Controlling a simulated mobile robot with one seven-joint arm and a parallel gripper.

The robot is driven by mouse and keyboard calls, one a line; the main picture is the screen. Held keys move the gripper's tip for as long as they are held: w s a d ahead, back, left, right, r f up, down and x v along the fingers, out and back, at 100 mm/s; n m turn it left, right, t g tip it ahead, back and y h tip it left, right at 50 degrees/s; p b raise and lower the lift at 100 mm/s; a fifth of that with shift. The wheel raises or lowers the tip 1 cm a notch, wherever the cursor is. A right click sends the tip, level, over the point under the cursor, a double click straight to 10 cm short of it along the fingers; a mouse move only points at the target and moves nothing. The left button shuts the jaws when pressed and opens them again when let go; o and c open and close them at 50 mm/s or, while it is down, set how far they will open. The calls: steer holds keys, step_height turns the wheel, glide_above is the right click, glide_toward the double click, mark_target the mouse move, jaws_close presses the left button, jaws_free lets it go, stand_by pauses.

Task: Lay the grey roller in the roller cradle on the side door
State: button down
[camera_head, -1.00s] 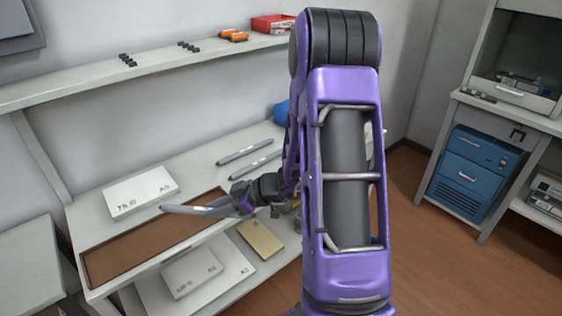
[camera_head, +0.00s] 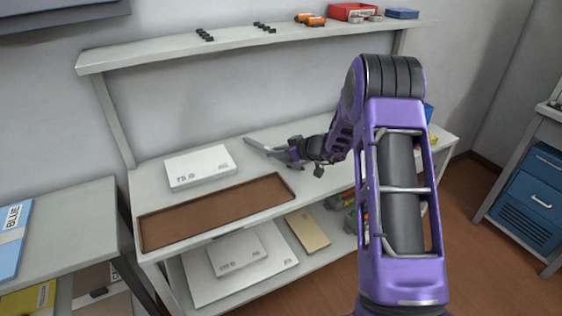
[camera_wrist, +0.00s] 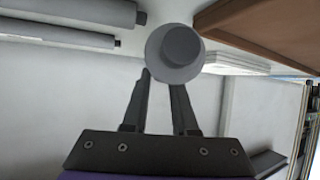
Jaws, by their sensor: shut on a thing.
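My gripper (camera_head: 287,153) is shut on a grey roller (camera_head: 262,147), holding it above the workbench near the back of the brown tray. The roller points to the left from the gripper. In the wrist view the roller (camera_wrist: 175,50) is seen end-on as a round grey end, at the tips of my gripper's two fingers (camera_wrist: 160,80). Two more grey rollers, a thicker one (camera_wrist: 70,12) and a thinner one (camera_wrist: 58,38), show at the upper left there. I cannot make out the side door or its roller cradle in either current view.
The workbench holds a brown tray (camera_head: 146,232) and a white box (camera_head: 200,167). A lower shelf holds flat boxes (camera_head: 238,253). A wall shelf (camera_head: 180,54) carries small parts and a red bin (camera_head: 352,12). A side table (camera_head: 60,225) stands left; a blue cabinet (camera_head: 540,195) stands right.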

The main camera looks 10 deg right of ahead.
mark_target(277, 168)
steer(key=shift+f, duration=2)
steer(key=shift+f+b, duration=0.15)
steer(key=shift+b, duration=0.15)
steer(key=c, duration=0.7)
jaws_free()
steer(key=shift+r, duration=0.2)
